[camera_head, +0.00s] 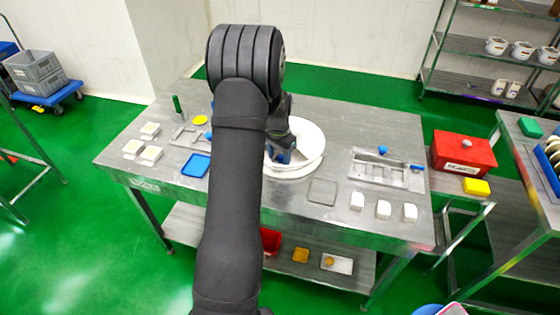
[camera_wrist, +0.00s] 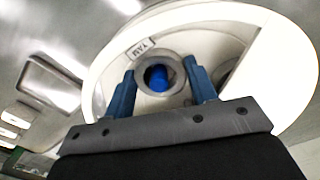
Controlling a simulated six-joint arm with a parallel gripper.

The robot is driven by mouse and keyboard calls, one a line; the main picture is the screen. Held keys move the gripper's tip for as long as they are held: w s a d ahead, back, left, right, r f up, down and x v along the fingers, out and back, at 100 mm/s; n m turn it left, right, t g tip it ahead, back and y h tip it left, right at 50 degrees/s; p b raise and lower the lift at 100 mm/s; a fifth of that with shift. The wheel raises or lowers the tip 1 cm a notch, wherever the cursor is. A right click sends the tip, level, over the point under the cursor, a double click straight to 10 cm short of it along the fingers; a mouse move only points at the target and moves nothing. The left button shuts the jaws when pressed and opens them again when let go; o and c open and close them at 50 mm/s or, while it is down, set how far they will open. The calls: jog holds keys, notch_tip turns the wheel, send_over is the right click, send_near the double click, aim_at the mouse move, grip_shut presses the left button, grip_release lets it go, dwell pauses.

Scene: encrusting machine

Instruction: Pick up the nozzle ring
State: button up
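A pale grey ring (camera_wrist: 142,83) with a blue centre shows in the wrist view, inside a round white tub; I take it to be the nozzle ring. My gripper (camera_wrist: 160,68) has its two blue fingers apart, one on each side of the ring. Whether they touch it I cannot tell. In the head view my gripper (camera_head: 283,156) points down into the white tub (camera_head: 312,141), and my arm hides part of the tub and all of the ring. A label reading YAM (camera_wrist: 141,48) is beside the ring.
The tub stands mid-table on a steel table (camera_head: 335,115). A red box (camera_head: 463,153) is farther right.

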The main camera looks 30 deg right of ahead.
jog(key=shift+c, duration=1.3)
jog(key=shift+r, duration=0.1)
jog(key=shift+r, duration=0.5)
jog(key=r, duration=0.1)
jog(key=s+r, duration=0.1)
jog(key=r, duration=0.1)
jog(key=shift+d+r, duration=0.2)
jog(key=shift+r, duration=0.1)
jog(key=s+d+r, duration=0.4)
jog(key=s+r, duration=0.2)
jog(key=s, duration=0.3)
jog(key=shift+s+r, duration=0.15)
jog(key=shift+s, duration=0.25)
